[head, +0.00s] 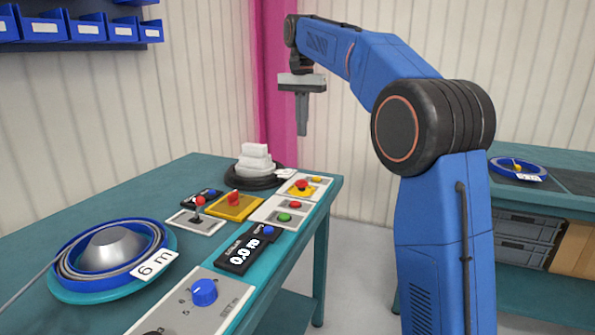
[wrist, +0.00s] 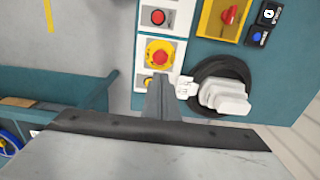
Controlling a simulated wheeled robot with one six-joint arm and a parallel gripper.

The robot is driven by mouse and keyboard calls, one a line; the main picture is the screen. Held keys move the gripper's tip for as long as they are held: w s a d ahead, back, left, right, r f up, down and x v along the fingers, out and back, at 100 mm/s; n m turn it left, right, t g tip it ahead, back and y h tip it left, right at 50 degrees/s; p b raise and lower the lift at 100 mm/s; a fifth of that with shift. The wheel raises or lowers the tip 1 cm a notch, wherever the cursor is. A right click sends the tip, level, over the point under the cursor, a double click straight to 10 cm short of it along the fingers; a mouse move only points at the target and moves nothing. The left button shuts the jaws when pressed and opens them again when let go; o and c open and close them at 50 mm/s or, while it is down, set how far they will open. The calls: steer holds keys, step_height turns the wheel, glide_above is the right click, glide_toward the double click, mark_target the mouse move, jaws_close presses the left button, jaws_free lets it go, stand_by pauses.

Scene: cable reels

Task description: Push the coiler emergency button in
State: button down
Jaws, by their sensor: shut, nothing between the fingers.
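A red mushroom button on a yellow surround (head: 301,184) sits on a white control box at the far right corner of the teal bench; it looks like an emergency button, but no label is readable. It also shows in the wrist view (wrist: 158,56), just beyond the fingertips. A second red control (head: 233,197) sits on a yellow box to its left, with a lever-like red handle in the wrist view (wrist: 229,14). My gripper (head: 302,130) points down, shut and empty, high above the bench's far end. Its fingers (wrist: 162,82) partly cover the box's lower end.
A black round base with stacked white blocks (head: 254,160) stands beside the button box. A joystick box (head: 197,216), a display (head: 250,248) and a blue-knob panel (head: 204,292) line the bench. A cable coil (head: 110,259) lies left. Open air surrounds my gripper.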

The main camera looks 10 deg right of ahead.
mark_target(302, 180)
step_height(302, 180, down, 14)
stand_by(0.9)
steer(key=shift+f, duration=0.5)
steer(key=shift+s+f, duration=0.2)
steer(key=shift+f, duration=0.55)
steer(key=shift+r, duration=0.1)
step_height(302, 180, up, 15)
